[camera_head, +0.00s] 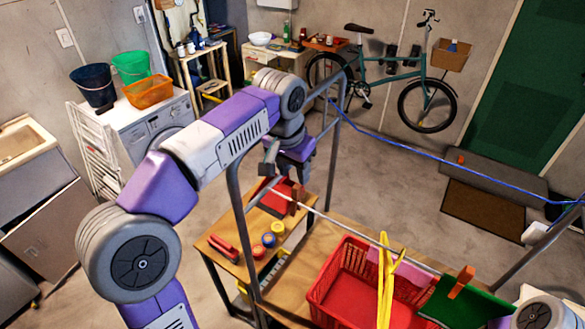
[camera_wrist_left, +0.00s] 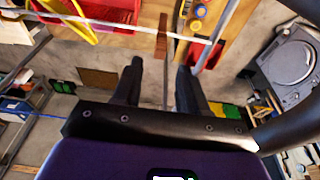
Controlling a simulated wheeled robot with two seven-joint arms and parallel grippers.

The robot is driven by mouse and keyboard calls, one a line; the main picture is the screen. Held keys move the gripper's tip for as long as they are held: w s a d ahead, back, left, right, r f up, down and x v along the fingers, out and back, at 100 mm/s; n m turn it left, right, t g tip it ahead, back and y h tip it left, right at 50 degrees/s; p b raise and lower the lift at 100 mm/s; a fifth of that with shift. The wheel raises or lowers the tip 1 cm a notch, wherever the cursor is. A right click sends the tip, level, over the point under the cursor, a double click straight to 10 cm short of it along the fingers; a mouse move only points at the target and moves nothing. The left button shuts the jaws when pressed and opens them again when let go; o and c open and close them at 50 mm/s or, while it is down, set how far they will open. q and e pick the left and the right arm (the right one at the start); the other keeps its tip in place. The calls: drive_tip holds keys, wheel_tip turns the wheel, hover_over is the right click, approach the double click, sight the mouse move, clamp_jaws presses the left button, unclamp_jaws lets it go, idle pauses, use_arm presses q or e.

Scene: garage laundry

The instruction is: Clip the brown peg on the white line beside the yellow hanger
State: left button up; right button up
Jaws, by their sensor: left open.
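The brown peg (camera_head: 298,195) stands upright on the white line (camera_head: 335,222), near the line's left end; it also shows in the left wrist view (camera_wrist_left: 162,38). The yellow hanger (camera_head: 385,285) hangs on the same line, well to the right of the peg; part of it shows in the left wrist view (camera_wrist_left: 78,22). My left gripper (camera_head: 284,168) is open and empty, close to the peg. In the left wrist view its two dark fingers (camera_wrist_left: 158,78) are spread, with the peg just beyond their tips and apart from them. My right gripper is not in view.
An orange peg (camera_head: 462,282) and green cloth (camera_head: 465,303) hang right of the hanger, and a pink cloth (camera_head: 405,272) beside it. A red basket (camera_head: 338,285) sits below on the wooden table (camera_head: 318,238). A grey frame post (camera_head: 240,225) and blue line (camera_head: 420,151) are nearby.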

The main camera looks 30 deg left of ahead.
sight(296, 187)
use_arm(q)
drive_tip(key=b+x, duration=0.4)
drive_tip(key=x, duration=0.3)
drive_tip(key=shift+s+f, duration=0.15)
drive_tip(key=shift+f, duration=0.05)
drive_tip(key=shift+c, duration=0.4)
clamp_jaws()
drive_tip(key=shift+w+p+v, duration=0.2)
drive_tip(key=shift+p+v, duration=0.65)
drive_tip(key=shift+v, duration=0.1)
drive_tip(key=shift+w+p+v, duration=0.2)
drive_tip(key=shift+p+v, duration=0.65)
drive_tip(key=shift+v, duration=0.05)
drive_tip(key=shift+w+p+v, duration=0.2)
drive_tip(key=shift+p+v, duration=0.65)
drive_tip(key=shift+v, duration=0.1)
drive_tip(key=shift+d, duration=0.1)
